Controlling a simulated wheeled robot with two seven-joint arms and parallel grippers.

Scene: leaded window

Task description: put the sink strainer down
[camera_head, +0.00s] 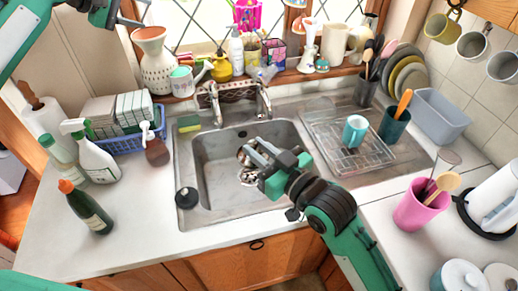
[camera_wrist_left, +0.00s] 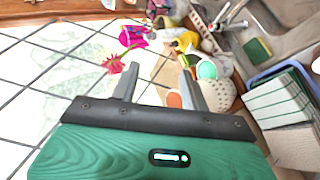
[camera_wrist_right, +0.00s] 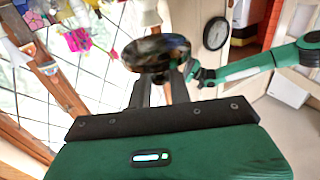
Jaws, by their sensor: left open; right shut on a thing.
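My right gripper (camera_head: 254,153) is over the sink (camera_head: 215,165), shut on the sink strainer (camera_head: 242,155). In the right wrist view the strainer (camera_wrist_right: 157,52) is a dark, shiny round piece between the fingertips of the right gripper (camera_wrist_right: 160,80). In the head view the strainer is small and partly hidden by the fingers. It looks held above the basin, near the drain (camera_head: 248,177). My left gripper (camera_head: 135,18) is open and empty at the upper left, by the window. Its two fingers are apart in the left wrist view (camera_wrist_left: 157,75).
A black round plug (camera_head: 186,198) lies at the sink's left front rim. A faucet (camera_head: 232,95) stands behind the basin. A dish rack (camera_head: 345,145) with a teal mug is to the right. Bottles (camera_head: 88,210) stand at left. The front-left counter (camera_head: 140,235) is clear.

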